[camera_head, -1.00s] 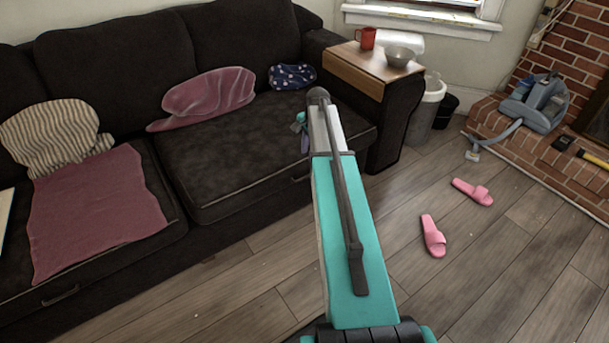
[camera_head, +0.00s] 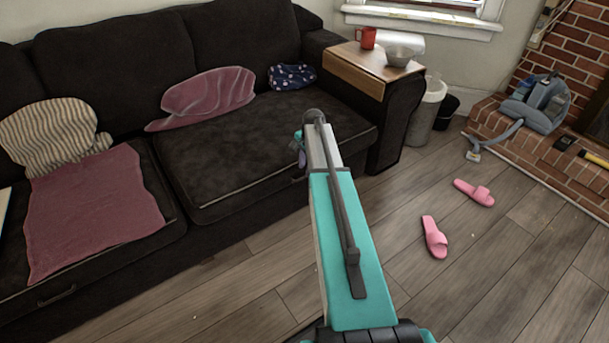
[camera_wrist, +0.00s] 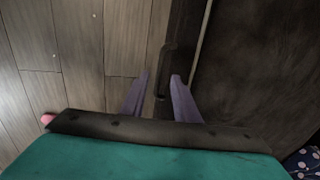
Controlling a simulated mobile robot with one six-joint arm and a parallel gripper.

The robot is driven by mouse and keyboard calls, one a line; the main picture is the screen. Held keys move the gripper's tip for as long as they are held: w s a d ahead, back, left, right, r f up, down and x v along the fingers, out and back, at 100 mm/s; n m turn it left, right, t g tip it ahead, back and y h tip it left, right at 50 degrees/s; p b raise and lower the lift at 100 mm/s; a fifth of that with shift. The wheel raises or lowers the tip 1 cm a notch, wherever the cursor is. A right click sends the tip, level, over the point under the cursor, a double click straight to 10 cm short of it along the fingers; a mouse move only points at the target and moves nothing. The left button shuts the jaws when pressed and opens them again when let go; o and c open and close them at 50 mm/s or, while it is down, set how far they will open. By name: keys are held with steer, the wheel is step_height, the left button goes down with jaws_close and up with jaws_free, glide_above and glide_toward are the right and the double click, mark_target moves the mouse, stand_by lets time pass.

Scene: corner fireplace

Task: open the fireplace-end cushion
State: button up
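The fireplace-end cushion (camera_head: 255,135) is the dark right-hand seat of the sofa, lying flat with a pale seam along its front edge. It fills the right of the wrist view (camera_wrist: 260,65). My gripper (camera_wrist: 160,76) is open, its two purple fingers apart over the sofa's front edge. A dark handle (camera_wrist: 168,72) on the sofa front shows near and between the fingertips; I cannot tell whether they touch it. In the head view my arm hides most of the gripper and the handle.
A wooden armrest tray (camera_head: 370,67) holds a red mug (camera_head: 367,38) and a bowl (camera_head: 399,55). Pink slippers (camera_head: 434,238) lie on the floor at the right.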

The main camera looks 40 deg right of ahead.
mark_target(304, 172)
steer(key=shift+w+f+b, duration=0.2)
steer(key=shift+f, duration=0.85)
steer(key=shift+w+f+b, duration=0.15)
steer(key=shift+w+f, duration=0.05)
steer(key=shift+f, duration=0.85)
steer(key=shift+c, duration=0.3)
jaws_close()
